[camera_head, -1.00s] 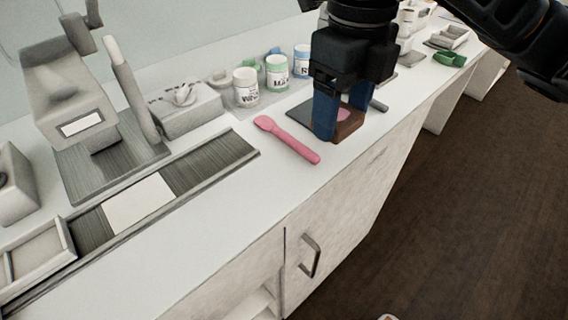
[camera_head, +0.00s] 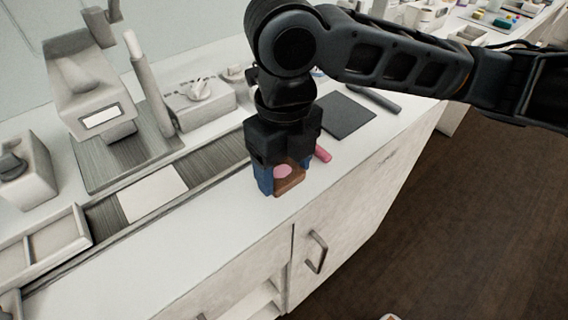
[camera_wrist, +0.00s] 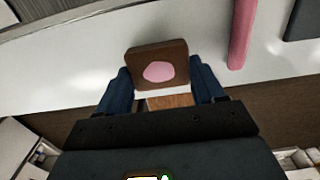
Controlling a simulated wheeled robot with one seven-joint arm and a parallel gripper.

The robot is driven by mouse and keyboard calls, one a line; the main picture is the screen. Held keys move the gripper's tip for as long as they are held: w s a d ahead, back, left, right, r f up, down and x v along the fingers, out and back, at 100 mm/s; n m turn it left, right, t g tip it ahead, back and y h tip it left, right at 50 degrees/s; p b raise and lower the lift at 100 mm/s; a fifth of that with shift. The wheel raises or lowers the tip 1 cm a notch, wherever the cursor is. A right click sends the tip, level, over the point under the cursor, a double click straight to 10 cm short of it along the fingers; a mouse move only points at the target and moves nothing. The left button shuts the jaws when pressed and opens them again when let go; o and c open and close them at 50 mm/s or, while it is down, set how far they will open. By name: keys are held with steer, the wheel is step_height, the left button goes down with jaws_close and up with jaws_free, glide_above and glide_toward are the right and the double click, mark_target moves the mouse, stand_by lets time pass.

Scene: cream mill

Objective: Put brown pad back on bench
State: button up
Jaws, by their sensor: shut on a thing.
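The brown pad (camera_head: 290,184), a small brown block with a pink round patch, is held between the blue fingers of my gripper (camera_head: 279,180). It is over the front part of the white bench (camera_head: 225,212), above the cabinet. I cannot tell whether its underside touches the bench. In the wrist view the brown pad (camera_wrist: 143,53) sits between the fingertips of my gripper (camera_wrist: 161,82), its pink patch facing the camera. The gripper is shut on the pad.
A pink spatula (camera_head: 322,153) lies just behind my gripper, partly hidden; it also shows in the wrist view (camera_wrist: 242,30). A dark flat mat (camera_head: 345,115) lies farther right. A long grey strip (camera_head: 205,160) runs at the left. Bare bench lies at the front left.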

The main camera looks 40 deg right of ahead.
mark_target(284, 173)
steer(key=shift+f, duration=0.2)
steer(key=o, duration=1)
steer(key=shift+r, duration=0.15)
step_height(284, 173, up, 12)
steer(key=shift+p, duration=0.45)
